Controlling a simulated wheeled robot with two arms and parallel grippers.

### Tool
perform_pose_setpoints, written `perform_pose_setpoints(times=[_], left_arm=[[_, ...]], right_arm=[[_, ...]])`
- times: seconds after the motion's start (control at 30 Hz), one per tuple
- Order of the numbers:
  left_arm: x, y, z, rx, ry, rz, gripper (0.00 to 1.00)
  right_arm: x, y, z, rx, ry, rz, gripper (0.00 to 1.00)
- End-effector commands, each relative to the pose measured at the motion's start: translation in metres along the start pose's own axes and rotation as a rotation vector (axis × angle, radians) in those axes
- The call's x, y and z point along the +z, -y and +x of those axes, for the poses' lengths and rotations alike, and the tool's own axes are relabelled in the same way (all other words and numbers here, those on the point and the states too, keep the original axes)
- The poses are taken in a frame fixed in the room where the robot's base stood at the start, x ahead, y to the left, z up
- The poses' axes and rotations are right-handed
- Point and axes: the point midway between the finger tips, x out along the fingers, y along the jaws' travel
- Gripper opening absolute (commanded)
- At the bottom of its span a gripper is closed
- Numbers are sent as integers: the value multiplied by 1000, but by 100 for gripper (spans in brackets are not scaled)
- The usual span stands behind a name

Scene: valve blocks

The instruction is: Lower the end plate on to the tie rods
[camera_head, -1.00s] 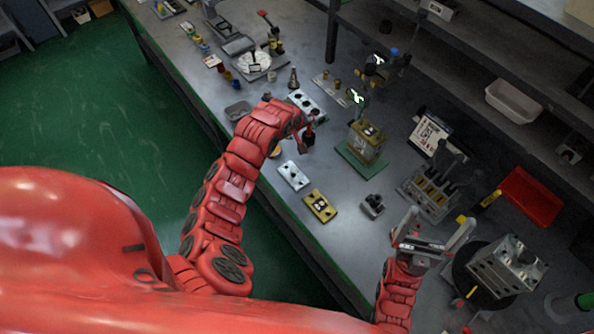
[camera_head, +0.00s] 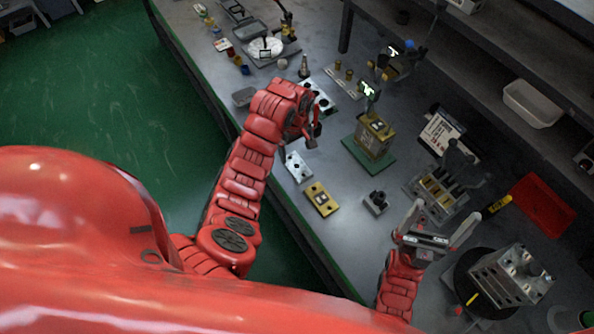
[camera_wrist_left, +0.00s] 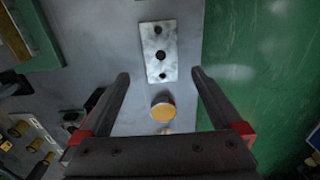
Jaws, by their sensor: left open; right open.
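A silver plate with dark holes (camera_head: 298,167) lies flat on the bench near its front edge; I take it as the end plate. In the left wrist view the plate (camera_wrist_left: 159,52) lies ahead, lined up between the fingers. My left gripper (camera_head: 313,137) is open and empty, above and behind the plate, apart from it. A gold block (camera_head: 375,134) stands on a green base (camera_head: 362,158) to the right. Tie rods are too small to make out on it. My right gripper (camera_head: 447,212) is open and empty at the lower right.
A yellow plate (camera_head: 321,198) and a small dark-holed block (camera_head: 377,202) lie nearby. A round brass-capped piece (camera_wrist_left: 163,108) shows between my left fingers. A silver machined block (camera_head: 508,275) and a red tray (camera_head: 542,205) are at right. Bench between plate and green base is clear.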

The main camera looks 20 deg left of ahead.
Motion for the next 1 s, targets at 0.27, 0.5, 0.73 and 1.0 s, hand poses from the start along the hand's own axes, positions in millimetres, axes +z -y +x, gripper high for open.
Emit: perform_pose_setpoints(times=[0.27,0.5,0.73,1.0], left_arm=[[-1,0,22,1,-2,0,100],[1,1,40,-4,3,0,100],[0,1,66,-1,1,0,100],[-1,1,75,2,-3,3,100]], right_arm=[[-2,0,10,0,0,0,100],[-5,-1,28,0,0,0,100],[-6,-2,36,0,0,0,100],[-6,-2,37,0,0,0,100]])
